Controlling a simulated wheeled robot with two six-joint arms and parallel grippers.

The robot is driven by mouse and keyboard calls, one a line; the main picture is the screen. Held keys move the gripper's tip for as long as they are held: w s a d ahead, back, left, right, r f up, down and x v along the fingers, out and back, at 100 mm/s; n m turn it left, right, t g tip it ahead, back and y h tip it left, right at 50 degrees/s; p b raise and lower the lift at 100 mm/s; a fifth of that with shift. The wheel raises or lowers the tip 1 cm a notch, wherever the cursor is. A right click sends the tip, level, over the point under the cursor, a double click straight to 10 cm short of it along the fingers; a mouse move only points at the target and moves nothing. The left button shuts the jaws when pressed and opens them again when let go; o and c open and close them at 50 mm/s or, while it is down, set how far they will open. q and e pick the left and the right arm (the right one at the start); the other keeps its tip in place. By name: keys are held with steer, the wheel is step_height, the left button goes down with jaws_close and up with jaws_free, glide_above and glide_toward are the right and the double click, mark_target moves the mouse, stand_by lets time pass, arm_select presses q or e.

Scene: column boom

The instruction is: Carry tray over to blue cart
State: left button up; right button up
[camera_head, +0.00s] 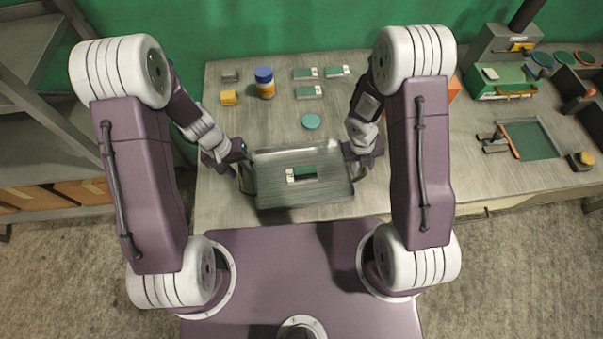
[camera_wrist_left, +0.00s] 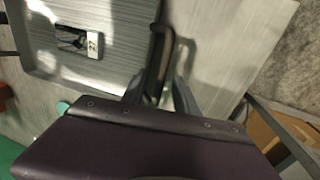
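The grey metal tray (camera_head: 272,192) lies on the workbench in front of me and carries a small green-and-white item (camera_head: 301,174). It has a dark handle at each side. My left gripper (camera_head: 244,168) is at the left handle. In the left wrist view, its two fingers (camera_wrist_left: 158,92) stand apart on either side of the dark handle (camera_wrist_left: 160,58), with visible gaps. The tray (camera_wrist_left: 115,70) fills the upper left there. My right gripper (camera_head: 354,162) is at the right handle; its fingers are too small to judge. No blue cart is visible.
A blue-capped bottle (camera_head: 264,82), a yellow block (camera_head: 229,97), a teal disc (camera_head: 311,121) and several green-and-white items (camera_head: 308,91) stand behind the tray. A green-topped board (camera_head: 530,140) lies at right. Grey shelving (camera_head: 30,130) stands at left.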

arm_select(q)
steer(key=shift+d+f, duration=0.15)
steer(key=shift+f, duration=0.2)
arm_select(e)
steer(key=shift+d+f, duration=0.15)
steer(key=shift+f, duration=0.25)
arm_select(q)
jaws_close()
arm_select(e)
jaws_close()
steer(key=shift+r, duration=0.1)
stand_by(0.5)
